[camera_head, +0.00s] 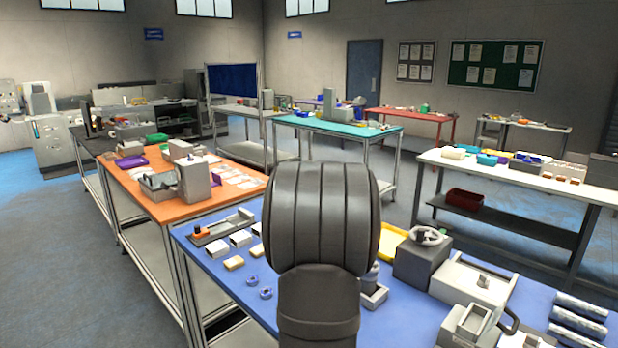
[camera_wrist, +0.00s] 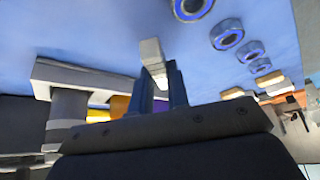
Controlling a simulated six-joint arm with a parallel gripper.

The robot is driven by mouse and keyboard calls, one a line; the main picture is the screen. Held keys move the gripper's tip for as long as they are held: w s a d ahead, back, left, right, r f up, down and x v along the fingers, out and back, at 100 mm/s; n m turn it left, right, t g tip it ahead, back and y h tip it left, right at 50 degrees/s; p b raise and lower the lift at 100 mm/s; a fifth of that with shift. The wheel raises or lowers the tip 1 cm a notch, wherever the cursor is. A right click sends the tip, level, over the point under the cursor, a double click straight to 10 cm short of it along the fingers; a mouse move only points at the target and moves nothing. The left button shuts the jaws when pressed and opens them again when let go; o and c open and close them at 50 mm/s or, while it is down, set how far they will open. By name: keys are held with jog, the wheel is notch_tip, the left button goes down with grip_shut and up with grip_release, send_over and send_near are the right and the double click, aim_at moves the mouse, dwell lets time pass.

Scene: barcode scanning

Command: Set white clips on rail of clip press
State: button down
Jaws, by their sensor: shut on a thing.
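My gripper (camera_wrist: 163,80) shows in the wrist view with its two blue fingers shut on a small white block, seemingly a white clip (camera_wrist: 151,52). In the head view my own arm hides the gripper and the held clip. A long grey fixture with an orange part (camera_head: 220,227) lies at the far left of the blue table; it may be the clip press, but I cannot tell for sure. White blocks (camera_head: 240,239) and yellowish blocks (camera_head: 233,263) lie in front of it. I cannot tell whether these are clips too.
Blue rings (camera_head: 265,293) lie on the blue table (camera_head: 205,265), and also show in the wrist view (camera_wrist: 227,34). A dark grey box with a ring-shaped top (camera_head: 420,260), grey fixtures (camera_head: 472,282) and several rolls (camera_head: 580,305) crowd the right side. A yellow tray (camera_head: 392,238) lies behind.

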jog(key=d+m+h, duration=0.1)
jog(key=d+m, duration=0.1)
jog(key=shift+d+m, duration=0.3)
jog(key=shift+d, duration=0.1)
jog(key=shift+w+d+r+m+h, duration=0.1)
jog(key=shift+d+r+m+h, duration=0.1)
jog(key=shift+d+m+h, duration=0.65)
jog(key=shift+d, duration=0.15)
